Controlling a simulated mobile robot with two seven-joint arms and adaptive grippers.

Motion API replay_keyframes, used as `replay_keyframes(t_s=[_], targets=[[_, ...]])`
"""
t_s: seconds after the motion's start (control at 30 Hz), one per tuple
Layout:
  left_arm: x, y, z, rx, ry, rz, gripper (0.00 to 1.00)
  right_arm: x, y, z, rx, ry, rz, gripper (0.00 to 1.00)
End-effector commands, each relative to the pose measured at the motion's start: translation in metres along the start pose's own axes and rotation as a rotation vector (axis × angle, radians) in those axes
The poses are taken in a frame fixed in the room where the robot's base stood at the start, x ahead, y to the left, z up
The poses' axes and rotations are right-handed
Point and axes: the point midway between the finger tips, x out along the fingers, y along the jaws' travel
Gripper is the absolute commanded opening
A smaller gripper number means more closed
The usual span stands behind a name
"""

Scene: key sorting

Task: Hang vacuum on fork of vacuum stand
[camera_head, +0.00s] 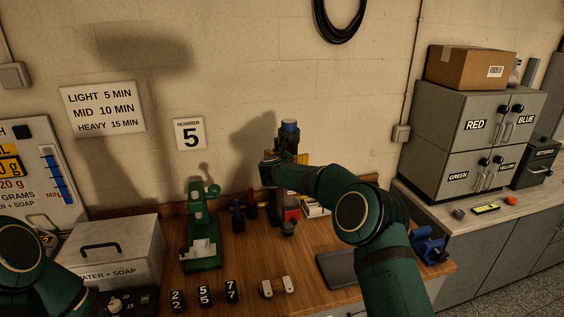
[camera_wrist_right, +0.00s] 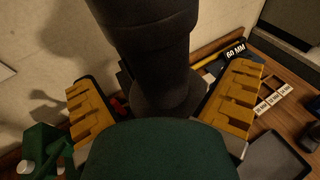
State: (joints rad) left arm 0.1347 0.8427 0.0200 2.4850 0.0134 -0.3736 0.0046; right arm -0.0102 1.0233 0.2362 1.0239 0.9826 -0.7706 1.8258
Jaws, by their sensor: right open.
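A dark upright body with a blue band near its top (camera_head: 289,128), which looks like the vacuum, stands near the back wall. In the right wrist view, a black rounded body (camera_wrist_right: 150,40) fills the space between my yellow finger pads. My right gripper (camera_wrist_right: 165,100) is open, with one pad on each side of this body; I cannot tell whether they touch it. My right arm covers part of it in the head view. A red and dark base (camera_head: 290,215) shows below. I cannot clearly make out the stand's fork. My left gripper is out of view.
A green press-like device (camera_head: 202,235), small blue and red tools (camera_head: 245,212), number blocks (camera_head: 204,293) and a white-ended part (camera_head: 277,287) are on the wooden bench. A grey tray (camera_head: 340,268) lies at right. A metal box (camera_head: 115,250) stands at left.

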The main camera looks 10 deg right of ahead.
Motion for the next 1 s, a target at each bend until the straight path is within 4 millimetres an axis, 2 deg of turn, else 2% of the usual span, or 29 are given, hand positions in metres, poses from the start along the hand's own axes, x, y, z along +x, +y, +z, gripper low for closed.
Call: replay_keyframes(t_s=[0.4,0.6,0.73,0.77,0.87,0.97,1.0], targets=[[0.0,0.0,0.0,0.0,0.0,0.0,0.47,-0.062,0.0,0.003,0.001,-0.004,0.002,1.0],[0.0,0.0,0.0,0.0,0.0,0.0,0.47,-0.082,0.0,0.003,0.002,-0.006,0.002,1.0],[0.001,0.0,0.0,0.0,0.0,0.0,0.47,-0.088,0.001,-0.002,-0.028,-0.002,0.008,1.0],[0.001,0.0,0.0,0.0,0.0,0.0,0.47,-0.088,0.001,-0.007,-0.057,0.002,0.016,1.0],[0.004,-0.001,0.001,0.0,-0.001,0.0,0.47,-0.091,0.003,-0.039,-0.242,0.023,0.066,1.0],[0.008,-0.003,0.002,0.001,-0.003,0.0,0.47,-0.099,0.005,-0.093,-0.559,0.051,0.168,1.0],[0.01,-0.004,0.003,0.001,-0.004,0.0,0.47,-0.104,0.005,-0.119,-0.705,0.061,0.221,1.0]])
